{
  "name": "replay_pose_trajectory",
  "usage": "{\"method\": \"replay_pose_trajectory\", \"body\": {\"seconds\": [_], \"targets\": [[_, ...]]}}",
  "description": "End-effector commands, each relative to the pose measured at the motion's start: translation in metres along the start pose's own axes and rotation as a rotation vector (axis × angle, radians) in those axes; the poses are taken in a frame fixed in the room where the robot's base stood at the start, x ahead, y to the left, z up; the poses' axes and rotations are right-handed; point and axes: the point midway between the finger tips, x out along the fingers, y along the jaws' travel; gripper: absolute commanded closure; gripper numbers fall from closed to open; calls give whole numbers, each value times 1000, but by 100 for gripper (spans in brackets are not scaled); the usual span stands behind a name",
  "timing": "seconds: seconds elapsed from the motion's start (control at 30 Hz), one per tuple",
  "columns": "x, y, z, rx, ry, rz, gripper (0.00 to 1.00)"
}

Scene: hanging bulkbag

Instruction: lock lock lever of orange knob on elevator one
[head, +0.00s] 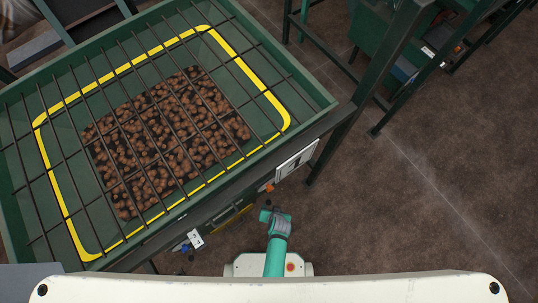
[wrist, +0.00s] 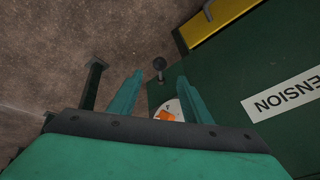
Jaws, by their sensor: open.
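In the wrist view, an orange knob (wrist: 167,115) sits on a round white dial on a dark green panel. A dark ball-ended lever (wrist: 159,68) stands just above the dial in the picture; I cannot tell whether it is the lock lever. My gripper (wrist: 156,84) is open and empty. Its two teal fingers lie left and right of the lever and the dial, apart from both as far as I can see. The gripper body hides the dial's lower part. In the head view, a small orange part (head: 269,187) shows beside the hopper, just beyond my arm's end.
A white label reading "ENSION" upside down (wrist: 288,96) and a yellow bar (wrist: 215,22) are on the right. A dark post (wrist: 92,83) stands left of the fingers. In the head view, a green hopper (head: 325,98) holds brown lumps under a grid.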

Motion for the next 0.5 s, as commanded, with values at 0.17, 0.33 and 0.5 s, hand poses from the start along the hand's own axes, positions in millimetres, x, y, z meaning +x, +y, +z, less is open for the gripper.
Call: {"method": "replay_pose_trajectory", "body": {"seconds": [0.17,0.33,0.5], "targets": [[19,0,-1,-1,0,-1,56],[42,0,-1,2,1,1,56],[62,1,-2,4,3,1,56]]}}
